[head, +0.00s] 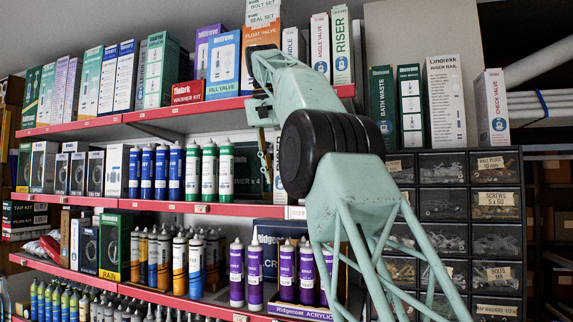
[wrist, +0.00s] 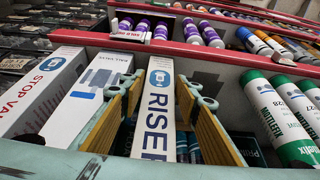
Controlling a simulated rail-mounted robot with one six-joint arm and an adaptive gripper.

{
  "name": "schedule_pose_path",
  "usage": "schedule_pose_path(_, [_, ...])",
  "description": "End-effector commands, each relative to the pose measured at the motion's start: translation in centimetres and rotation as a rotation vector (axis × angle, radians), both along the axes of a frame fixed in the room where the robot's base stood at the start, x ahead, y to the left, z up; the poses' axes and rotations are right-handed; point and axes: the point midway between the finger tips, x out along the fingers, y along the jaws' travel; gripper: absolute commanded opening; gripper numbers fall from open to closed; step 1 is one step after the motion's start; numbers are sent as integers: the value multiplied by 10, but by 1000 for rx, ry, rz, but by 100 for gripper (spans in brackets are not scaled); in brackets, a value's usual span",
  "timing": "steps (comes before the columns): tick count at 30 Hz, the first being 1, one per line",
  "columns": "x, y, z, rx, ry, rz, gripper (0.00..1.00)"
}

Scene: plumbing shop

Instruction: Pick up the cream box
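In the wrist view, an off-white box (wrist: 157,112) with large blue letters "RISER" and a blue round mark lies between the fingers of my gripper (wrist: 168,95). It best matches the cream box, though several pale boxes are in view. The two yellow-padded fingers are apart, one on each side of it. A gap shows on its right side; contact on the left is unclear. In the head view, my gripper (head: 266,150) is at the middle shelf, largely hidden by my arm. A pale box (head: 279,172) with a blue mark shows partly beside it.
In the wrist view, a white box with a blue valve picture (wrist: 100,85) and a "STOP VALVE" box (wrist: 42,88) stand close on the left. Green-and-white tubes (wrist: 280,115) are at right. A red shelf edge (wrist: 190,52) crosses beyond. Parts drawers (head: 443,204) stand right in the head view.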

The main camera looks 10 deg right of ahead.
Motion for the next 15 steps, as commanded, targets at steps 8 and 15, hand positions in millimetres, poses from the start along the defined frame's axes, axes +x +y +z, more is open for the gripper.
schedule_pose_path(8, [6,-5,-1,-1,1,0,30])
schedule_pose_path(15, [8,-6,-7,0,1,0,30])
